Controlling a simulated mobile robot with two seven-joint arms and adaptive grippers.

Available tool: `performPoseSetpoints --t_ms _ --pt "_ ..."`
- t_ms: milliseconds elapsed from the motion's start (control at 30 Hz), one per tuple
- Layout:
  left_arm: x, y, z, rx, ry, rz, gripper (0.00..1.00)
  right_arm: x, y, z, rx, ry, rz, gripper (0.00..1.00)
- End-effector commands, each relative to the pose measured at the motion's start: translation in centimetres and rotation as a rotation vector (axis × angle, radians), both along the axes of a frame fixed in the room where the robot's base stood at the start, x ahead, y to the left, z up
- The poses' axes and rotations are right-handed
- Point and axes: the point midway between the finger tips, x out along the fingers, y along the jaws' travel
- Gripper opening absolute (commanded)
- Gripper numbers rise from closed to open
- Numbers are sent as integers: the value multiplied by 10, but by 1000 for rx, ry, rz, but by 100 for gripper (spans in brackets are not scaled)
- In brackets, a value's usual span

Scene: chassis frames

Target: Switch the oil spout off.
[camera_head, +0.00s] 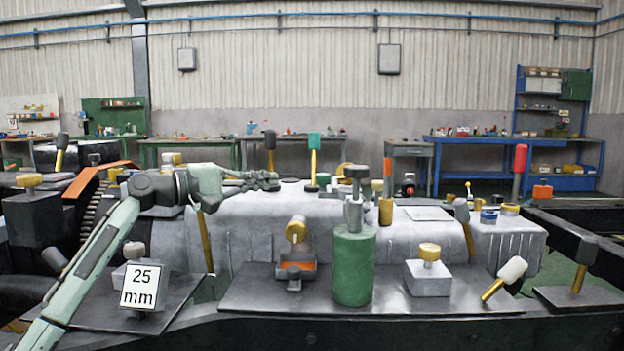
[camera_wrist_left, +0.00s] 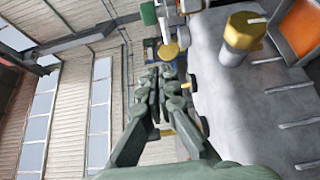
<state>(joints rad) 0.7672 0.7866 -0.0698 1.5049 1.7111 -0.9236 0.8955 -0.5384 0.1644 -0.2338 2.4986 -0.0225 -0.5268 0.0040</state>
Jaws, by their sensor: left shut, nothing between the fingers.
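What looks like the oil spout is a short brass cylinder (camera_head: 296,229) on the front face of the grey metal housing, above a small tray with an orange inside (camera_head: 296,268). In the left wrist view the brass cylinder (camera_wrist_left: 245,32) is at the upper right, beside the orange tray (camera_wrist_left: 301,28). I cannot tell its on or off position. My left gripper (camera_head: 272,181) reaches in from the left, above and slightly left of the brass cylinder, apart from it. Its fingers are shut and empty; they also show in the left wrist view (camera_wrist_left: 168,74). My right gripper is not in view.
A green cylinder (camera_head: 354,268) stands right of the tray. Upright levers with green (camera_head: 314,145) and orange (camera_head: 388,180) handles rise behind. A "25 mm" sign (camera_head: 141,287) is at the lower left.

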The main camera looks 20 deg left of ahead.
Motion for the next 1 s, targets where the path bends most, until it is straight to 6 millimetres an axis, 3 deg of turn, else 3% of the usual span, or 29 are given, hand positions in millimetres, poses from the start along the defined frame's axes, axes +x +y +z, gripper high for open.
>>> performPoseSetpoints --t_ms 567,1000 --pt "5 -5 2 -6 -1 -3 0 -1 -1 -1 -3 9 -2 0" --pt "65 -55 2 -6 -1 -3 0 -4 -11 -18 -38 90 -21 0"
